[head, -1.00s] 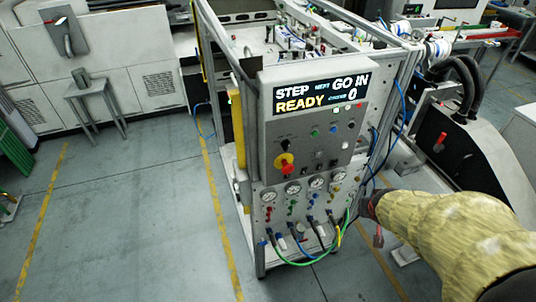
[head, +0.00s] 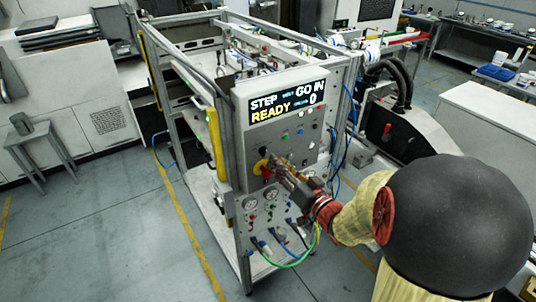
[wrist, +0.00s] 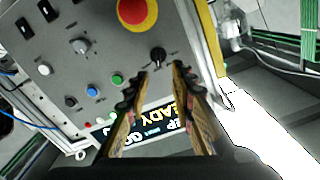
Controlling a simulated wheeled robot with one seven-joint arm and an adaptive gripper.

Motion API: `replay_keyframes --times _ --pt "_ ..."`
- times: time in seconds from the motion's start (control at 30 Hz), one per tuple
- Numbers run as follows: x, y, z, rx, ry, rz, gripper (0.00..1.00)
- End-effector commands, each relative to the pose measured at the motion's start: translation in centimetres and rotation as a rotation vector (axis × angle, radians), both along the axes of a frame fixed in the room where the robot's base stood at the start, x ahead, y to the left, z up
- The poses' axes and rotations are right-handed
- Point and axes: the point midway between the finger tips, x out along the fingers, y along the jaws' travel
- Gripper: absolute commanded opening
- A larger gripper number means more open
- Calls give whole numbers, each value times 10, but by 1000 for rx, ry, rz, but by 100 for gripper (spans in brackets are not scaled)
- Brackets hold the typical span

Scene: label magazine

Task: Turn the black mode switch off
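The black mode switch (wrist: 158,56) is a small dark knob on the grey control panel (wrist: 120,45). In the wrist view it lies just beyond and between my fingertips, close to a red stop button (wrist: 137,10) on a yellow base. My gripper (wrist: 158,73) is open, with a finger on either side of the line to the knob and nothing held. I cannot tell whether a finger touches the knob, or which way it points. In the head view my gripper (head: 278,166) is in front of the panel and covers part of it.
The display (head: 287,101) reads STEP READY, GO IN, 0. Hoses hang below the panel.

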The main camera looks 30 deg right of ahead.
Motion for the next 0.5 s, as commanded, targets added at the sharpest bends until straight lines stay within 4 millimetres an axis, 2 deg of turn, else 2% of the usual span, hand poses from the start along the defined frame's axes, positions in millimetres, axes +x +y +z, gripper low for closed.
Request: replay_keyframes --times 0.3,0.5 --pt "49 3 -1 -1 1 2 24" --pt "63 3 -1 -2 2 0 24"
